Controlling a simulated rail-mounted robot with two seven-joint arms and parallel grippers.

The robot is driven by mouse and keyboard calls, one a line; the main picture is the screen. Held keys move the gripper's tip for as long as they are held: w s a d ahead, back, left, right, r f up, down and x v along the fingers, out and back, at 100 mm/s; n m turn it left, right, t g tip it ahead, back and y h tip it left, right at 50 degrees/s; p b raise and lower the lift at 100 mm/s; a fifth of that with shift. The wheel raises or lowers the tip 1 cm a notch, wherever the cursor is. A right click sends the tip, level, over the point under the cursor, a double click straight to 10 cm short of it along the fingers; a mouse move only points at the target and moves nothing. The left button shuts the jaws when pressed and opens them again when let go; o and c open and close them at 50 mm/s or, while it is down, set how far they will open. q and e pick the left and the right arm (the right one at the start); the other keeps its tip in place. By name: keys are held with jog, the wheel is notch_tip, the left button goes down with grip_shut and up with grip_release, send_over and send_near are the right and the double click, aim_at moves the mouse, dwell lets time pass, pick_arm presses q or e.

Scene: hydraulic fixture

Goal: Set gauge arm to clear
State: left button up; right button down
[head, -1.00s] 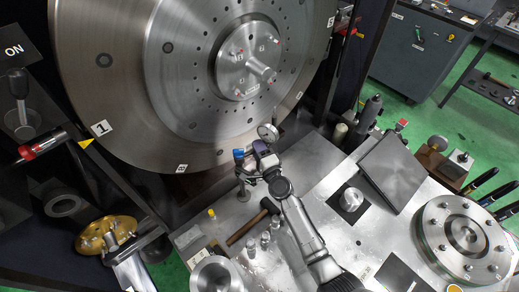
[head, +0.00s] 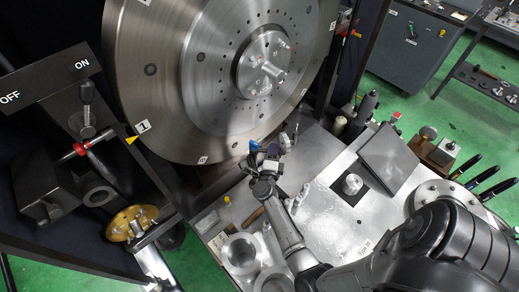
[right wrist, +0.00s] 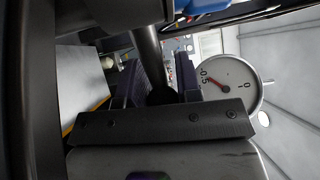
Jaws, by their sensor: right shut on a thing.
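The gauge arm is a dark rod (right wrist: 150,60) that crosses between my right fingers in the right wrist view. Its round white dial (right wrist: 228,85) sits to the right of the fingers, with a red needle near 0.5. In the head view the dial (head: 286,142) is beside the lower rim of the large steel disc (head: 215,70), and a blue part (head: 253,147) is to its left. My right gripper (head: 266,166) is shut on the gauge arm, just below the dial and blue part. The gripper partly hides the arm. My left gripper is not in view.
A plate with steel rings (head: 241,252) lies near the gripper, with a hammer partly hidden. A lever box (head: 80,120) marked ON and OFF is at left. My arm covers the lower right.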

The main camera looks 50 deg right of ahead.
jog(key=shift+a, duration=0.1)
dwell(0.5)
jog(key=c, duration=1.1)
grip_release()
